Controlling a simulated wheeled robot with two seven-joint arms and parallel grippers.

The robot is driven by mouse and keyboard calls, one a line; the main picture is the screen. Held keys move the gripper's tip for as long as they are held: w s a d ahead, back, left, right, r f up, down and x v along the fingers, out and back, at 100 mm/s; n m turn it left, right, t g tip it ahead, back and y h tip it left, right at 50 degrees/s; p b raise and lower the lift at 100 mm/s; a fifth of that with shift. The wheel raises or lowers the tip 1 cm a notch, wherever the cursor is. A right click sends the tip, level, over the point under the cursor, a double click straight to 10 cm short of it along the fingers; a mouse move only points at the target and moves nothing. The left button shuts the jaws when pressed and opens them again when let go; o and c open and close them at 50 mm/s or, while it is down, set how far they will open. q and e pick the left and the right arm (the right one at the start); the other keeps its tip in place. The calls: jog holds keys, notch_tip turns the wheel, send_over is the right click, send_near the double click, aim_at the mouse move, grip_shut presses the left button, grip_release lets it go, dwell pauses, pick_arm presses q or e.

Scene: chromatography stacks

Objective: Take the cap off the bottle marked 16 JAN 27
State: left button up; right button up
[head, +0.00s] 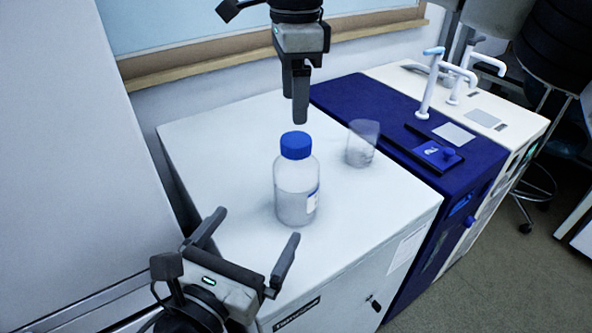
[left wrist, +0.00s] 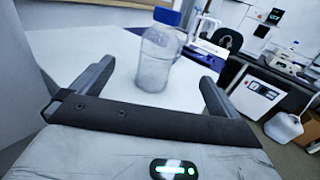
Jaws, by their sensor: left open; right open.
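A clear bottle (head: 296,195) with a blue cap (head: 295,145) stands upright on a white cabinet top. The cap sits on the bottle. A label shows on its right side, too small to read. My left gripper (head: 255,238) is open and empty, in front of and below the bottle. In the left wrist view the bottle (left wrist: 156,62) and its blue cap (left wrist: 167,16) stand beyond and between the open fingers, apart from them. My right gripper (head: 299,108) points down just above and behind the cap, not touching it; its fingers appear edge-on, nearly overlapping.
A clear beaker (head: 362,145) stands right of the bottle on the white cabinet top (head: 230,135). A dark blue instrument (head: 385,115) and a white one with pale taps adjoin at the right. A wall with a wooden rail (head: 200,60) is behind. The cabinet top left of the bottle is clear.

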aim_at(295, 168)
jog(key=shift+w+d+r, duration=0.15)
jog(key=shift+s+r, duration=0.1)
jog(key=shift+s, duration=0.1)
pick_arm(q)
jog(key=x, duration=1.5)
jog(key=shift+w+d+r, duration=0.1)
jog(key=shift+w+d, duration=0.15)
pick_arm(e)
jog(key=shift+s, duration=0.1)
